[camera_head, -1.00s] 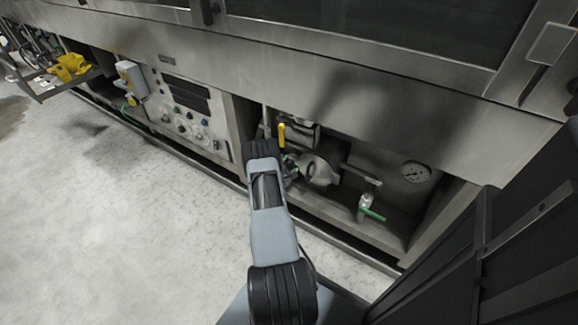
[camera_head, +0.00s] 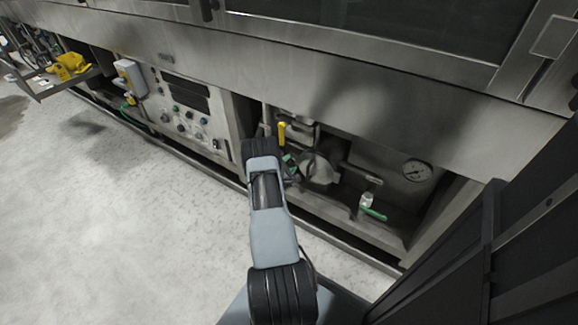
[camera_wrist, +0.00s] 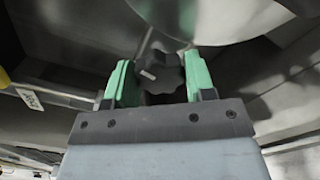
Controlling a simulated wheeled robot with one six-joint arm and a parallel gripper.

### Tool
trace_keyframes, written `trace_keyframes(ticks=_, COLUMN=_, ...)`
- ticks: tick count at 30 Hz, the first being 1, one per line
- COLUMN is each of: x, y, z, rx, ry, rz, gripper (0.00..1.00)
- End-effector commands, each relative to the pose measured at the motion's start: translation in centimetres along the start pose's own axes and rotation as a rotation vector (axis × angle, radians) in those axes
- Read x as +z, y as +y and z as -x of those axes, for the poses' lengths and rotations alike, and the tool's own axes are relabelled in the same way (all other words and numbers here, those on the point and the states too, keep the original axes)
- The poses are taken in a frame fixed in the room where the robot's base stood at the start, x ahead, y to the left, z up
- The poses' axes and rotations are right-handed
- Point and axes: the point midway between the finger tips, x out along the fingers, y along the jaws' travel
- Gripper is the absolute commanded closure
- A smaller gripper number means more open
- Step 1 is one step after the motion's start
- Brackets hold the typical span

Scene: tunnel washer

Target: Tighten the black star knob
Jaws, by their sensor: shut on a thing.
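The black star knob (camera_wrist: 160,73) shows in the wrist view between the two green fingers of my gripper (camera_wrist: 160,85). It is lobed and has a small pale mark on its face. My gripper is shut on it, one finger at each side. In the head view my gripper (camera_head: 289,163) is inside the open lower bay of the machine, beside a round metal housing (camera_head: 318,168). The knob itself cannot be made out in the head view.
A yellow lever (camera_head: 281,132) stands just above my gripper. A green-handled valve (camera_head: 373,213) and a round gauge (camera_head: 416,171) lie to the right in the bay. A control panel (camera_head: 190,112) is to the left. The floor (camera_head: 110,220) in front is clear.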

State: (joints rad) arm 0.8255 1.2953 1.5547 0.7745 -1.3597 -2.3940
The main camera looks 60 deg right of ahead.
Motion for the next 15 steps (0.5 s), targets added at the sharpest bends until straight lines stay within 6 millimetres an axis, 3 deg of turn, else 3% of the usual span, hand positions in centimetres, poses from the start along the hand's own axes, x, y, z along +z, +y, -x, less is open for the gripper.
trace_keyframes(ticks=15, x=-0.12, y=-0.15, z=0.00, rx=0.000, ry=0.000, rz=-0.492, gripper=0.74)
